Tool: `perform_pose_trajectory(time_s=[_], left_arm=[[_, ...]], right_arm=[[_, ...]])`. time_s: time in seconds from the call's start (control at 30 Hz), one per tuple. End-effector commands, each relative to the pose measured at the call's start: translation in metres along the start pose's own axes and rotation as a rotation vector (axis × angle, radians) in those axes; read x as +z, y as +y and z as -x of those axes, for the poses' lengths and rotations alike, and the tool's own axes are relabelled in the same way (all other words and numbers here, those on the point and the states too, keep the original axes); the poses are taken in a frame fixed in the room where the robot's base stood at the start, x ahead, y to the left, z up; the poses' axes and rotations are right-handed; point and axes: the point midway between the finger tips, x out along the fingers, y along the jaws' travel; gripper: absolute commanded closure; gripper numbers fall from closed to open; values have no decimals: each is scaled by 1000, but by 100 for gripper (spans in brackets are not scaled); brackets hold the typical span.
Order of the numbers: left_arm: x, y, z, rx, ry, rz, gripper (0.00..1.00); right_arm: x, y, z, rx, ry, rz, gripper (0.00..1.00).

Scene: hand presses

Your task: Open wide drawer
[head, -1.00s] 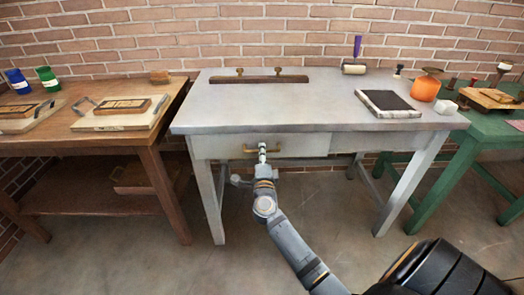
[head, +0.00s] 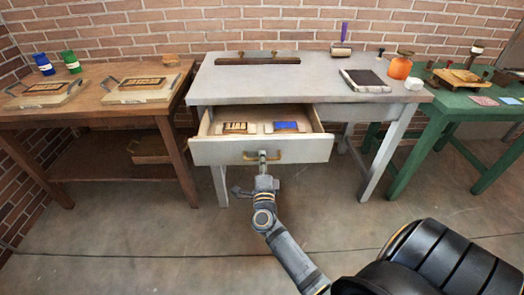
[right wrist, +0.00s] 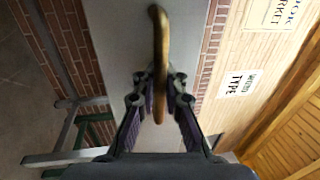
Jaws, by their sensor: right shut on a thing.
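The wide drawer (head: 310,150) is pulled out from under the grey table (head: 225,95), and its inside shows. A dark-patterned block (head: 235,128) and a blue item (head: 286,126) lie inside it. The brass handle (head: 282,156) is on the drawer's front; it also shows in the right wrist view (right wrist: 160,40). My right gripper (head: 263,156) is shut on the handle, with its fingers on either side of the bar in the right wrist view (right wrist: 160,80). My left gripper is not in view.
A brown table (head: 95,105) stands left, a green table (head: 450,102) right. Floor in front is open.

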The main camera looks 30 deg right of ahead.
Motion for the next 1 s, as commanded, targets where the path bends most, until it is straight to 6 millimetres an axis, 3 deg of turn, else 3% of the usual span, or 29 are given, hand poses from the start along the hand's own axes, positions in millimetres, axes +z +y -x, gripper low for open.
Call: perform_pose_trajectory(time_s=[0.3, 0.8, 0.83, 0.9, 1.0], left_arm=[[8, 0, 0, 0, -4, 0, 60], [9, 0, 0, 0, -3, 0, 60], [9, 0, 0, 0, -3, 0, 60], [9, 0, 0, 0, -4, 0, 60], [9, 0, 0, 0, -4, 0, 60]], right_arm=[[0, -4, 30, 4, 0, 0, 100], [0, -5, 35, 3, 0, 0, 100], [0, -5, 35, 3, 0, 0, 90], [0, -5, 35, 3, 0, 0, 80], [0, -6, 34, 2, 0, 0, 80]])
